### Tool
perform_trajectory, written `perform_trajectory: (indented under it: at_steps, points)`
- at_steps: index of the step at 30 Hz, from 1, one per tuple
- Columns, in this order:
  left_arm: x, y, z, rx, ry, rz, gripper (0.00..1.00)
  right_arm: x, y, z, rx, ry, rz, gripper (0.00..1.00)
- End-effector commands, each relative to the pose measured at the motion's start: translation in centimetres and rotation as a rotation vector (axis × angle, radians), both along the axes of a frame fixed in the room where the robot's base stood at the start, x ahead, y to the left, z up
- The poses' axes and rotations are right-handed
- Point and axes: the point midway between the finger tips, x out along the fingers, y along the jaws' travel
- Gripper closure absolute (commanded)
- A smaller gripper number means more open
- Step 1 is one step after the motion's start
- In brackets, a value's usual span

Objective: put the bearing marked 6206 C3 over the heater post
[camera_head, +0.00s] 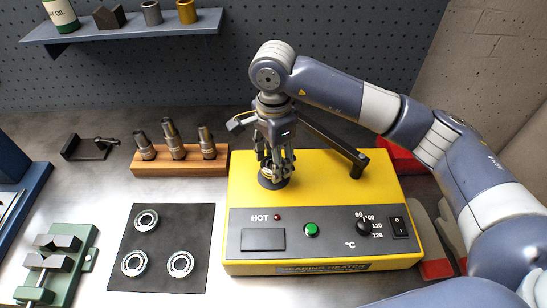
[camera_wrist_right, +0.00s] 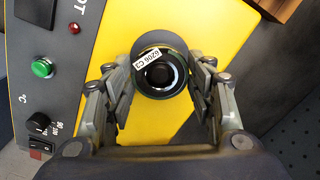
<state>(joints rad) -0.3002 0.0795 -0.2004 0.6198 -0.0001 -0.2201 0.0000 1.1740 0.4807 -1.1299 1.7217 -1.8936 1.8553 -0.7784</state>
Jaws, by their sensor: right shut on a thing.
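My right gripper (camera_head: 275,168) points down over the yellow bearing heater (camera_head: 330,190) and is shut on the bearing marked 6206 C3 (camera_wrist_right: 150,58). In the right wrist view its fingers (camera_wrist_right: 165,78) stand on either side of the bearing, and the label faces up. A dark round base (camera_wrist_right: 160,38) shows on the heater's yellow top just beneath, and in the head view (camera_head: 272,183). The heater post is largely hidden by the gripper and bearing; I cannot tell whether the bearing sits around it or above it. My left gripper is out of view.
Three bearings (camera_head: 180,264) lie on a dark mat (camera_head: 195,222) left of the heater. A wooden block (camera_head: 185,167) with several metal tools stands behind it. A dark bar (camera_head: 335,140) rises from the heater behind my gripper. A green fixture (camera_head: 60,260) is at left.

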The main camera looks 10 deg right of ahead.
Motion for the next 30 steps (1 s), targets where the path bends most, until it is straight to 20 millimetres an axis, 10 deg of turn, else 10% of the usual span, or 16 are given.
perform_trajectory:
  at_steps: [30]
  points:
    - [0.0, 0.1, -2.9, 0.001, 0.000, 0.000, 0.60, 0.0, 0.0, -2.9, 0.000, -0.001, 0.000, 0.70]
